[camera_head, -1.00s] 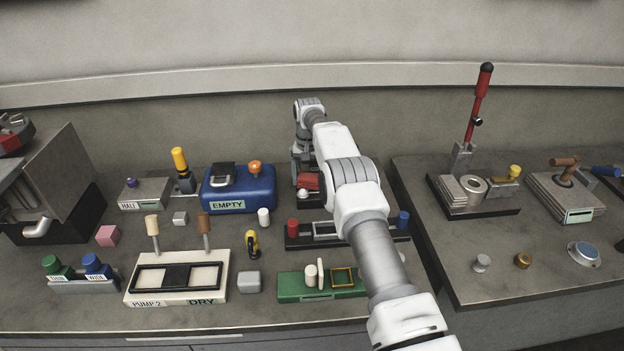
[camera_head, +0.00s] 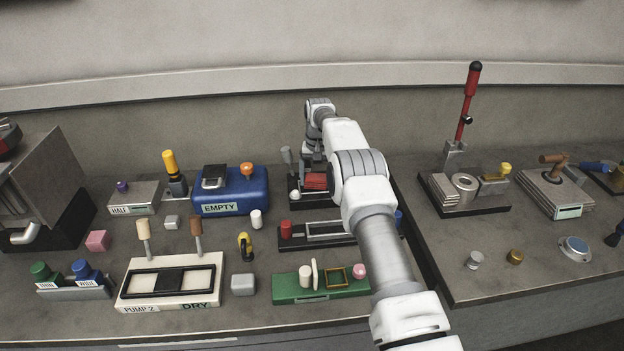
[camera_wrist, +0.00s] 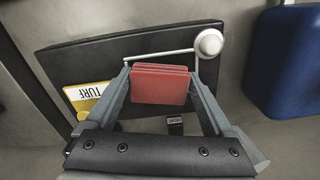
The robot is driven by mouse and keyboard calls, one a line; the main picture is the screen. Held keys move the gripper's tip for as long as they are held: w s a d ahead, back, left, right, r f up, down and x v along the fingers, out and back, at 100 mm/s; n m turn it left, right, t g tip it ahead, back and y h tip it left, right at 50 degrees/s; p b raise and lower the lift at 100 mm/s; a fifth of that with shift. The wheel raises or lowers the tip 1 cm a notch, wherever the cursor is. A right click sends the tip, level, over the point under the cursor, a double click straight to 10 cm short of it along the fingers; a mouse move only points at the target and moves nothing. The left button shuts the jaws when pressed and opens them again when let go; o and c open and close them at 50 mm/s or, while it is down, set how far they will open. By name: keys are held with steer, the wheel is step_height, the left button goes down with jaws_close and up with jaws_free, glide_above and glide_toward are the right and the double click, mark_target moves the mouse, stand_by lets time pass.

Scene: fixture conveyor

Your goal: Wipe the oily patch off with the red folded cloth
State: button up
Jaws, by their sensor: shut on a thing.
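The red folded cloth (camera_head: 316,181) is between the fingers of my gripper (camera_head: 314,166), over a black-based fixture at the back of the bench. In the wrist view my gripper (camera_wrist: 161,88) is shut on the cloth (camera_wrist: 160,85), with one finger on each side. The black plate (camera_wrist: 80,58) of the fixture lies below the cloth. I cannot tell whether the cloth touches the plate. I cannot make out an oily patch in either view; the cloth and my arm hide part of the fixture.
A white ball knob (camera_wrist: 209,42) on a rod and a yellow label (camera_wrist: 88,100) are close to my fingers. The blue tank (camera_head: 231,190) marked EMPTY stands just left of the fixture. A black rail (camera_head: 300,238) and green tray (camera_head: 290,288) lie in front. Bare bench lies between them.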

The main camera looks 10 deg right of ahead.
steer(key=d, duration=0.3)
steer(key=shift+s+d+f, duration=0.15)
steer(key=shift+f, duration=0.15)
steer(key=shift+c, duration=0.7)
jaws_close()
steer(key=r+p, duration=0.1)
steer(key=r, duration=0.1)
steer(key=r+p, duration=0.1)
steer(key=r, duration=0.1)
steer(key=r+p, duration=0.2)
steer(key=shift+w+d+r, duration=0.1)
steer(key=shift+w+d, duration=0.15)
steer(key=shift+a+r, duration=0.1)
steer(key=shift+a, duration=0.05)
steer(key=shift+r, duration=0.15)
step_height(320, 180, up, 3)
steer(key=p, duration=0.2)
steer(key=shift+a+p, duration=0.1)
steer(key=shift+p, duration=0.25)
